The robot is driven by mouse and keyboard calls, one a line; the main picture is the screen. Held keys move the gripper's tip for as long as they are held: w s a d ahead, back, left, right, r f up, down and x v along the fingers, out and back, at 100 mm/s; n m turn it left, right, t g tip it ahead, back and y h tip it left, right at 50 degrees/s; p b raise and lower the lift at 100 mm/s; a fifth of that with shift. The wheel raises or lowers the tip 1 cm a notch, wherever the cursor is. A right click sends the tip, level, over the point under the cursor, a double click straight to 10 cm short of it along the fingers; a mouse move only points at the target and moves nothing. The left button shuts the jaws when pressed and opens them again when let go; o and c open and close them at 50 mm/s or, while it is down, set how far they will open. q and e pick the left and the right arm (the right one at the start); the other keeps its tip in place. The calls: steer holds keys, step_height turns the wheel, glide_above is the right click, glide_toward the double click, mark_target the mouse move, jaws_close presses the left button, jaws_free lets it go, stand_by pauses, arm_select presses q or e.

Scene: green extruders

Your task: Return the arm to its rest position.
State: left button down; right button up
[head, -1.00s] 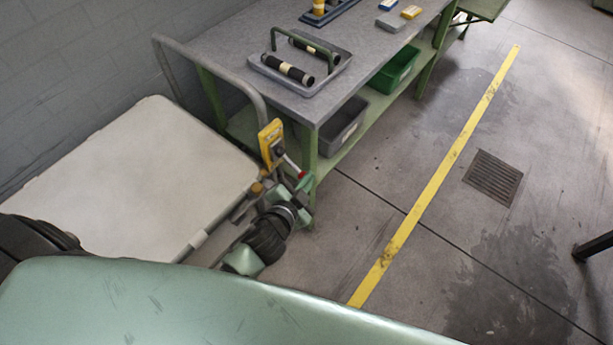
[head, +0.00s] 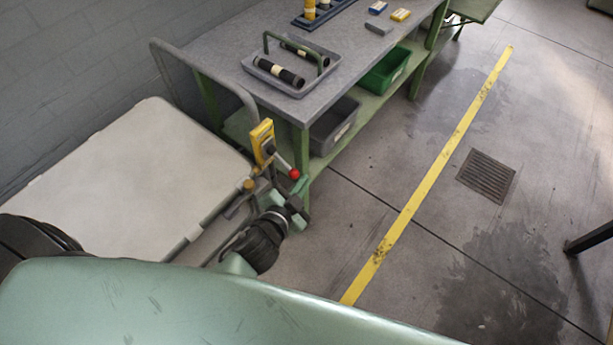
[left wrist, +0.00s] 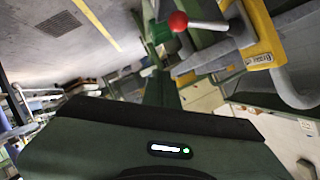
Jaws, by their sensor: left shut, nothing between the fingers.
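My left gripper (head: 300,203) is shut and empty. It is just below a lever with a red ball knob (head: 294,174), which sticks out from a yellow box (head: 262,141) on the white-topped cart (head: 120,180). I cannot tell the exact gap between gripper and lever. In the left wrist view the shut gripper (left wrist: 158,88) points away from the camera. The red knob (left wrist: 178,21) and the yellow box (left wrist: 262,40) show above and to the right of it. My right gripper is out of view.
A green-framed workbench (head: 225,75) stands behind the cart with a grey carrier (head: 290,80) on top. A grey bin (head: 335,125) and a green bin (head: 385,70) sit on its lower shelf. The floor by the yellow line (head: 430,180) and drain grate (head: 487,175) is clear.

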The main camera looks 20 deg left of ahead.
arm_select(q)
steer(key=v, duration=0.5)
steer(key=shift+s+a+b, duration=0.3)
steer(key=shift+s+b, duration=0.05)
steer(key=shift+b, duration=0.05)
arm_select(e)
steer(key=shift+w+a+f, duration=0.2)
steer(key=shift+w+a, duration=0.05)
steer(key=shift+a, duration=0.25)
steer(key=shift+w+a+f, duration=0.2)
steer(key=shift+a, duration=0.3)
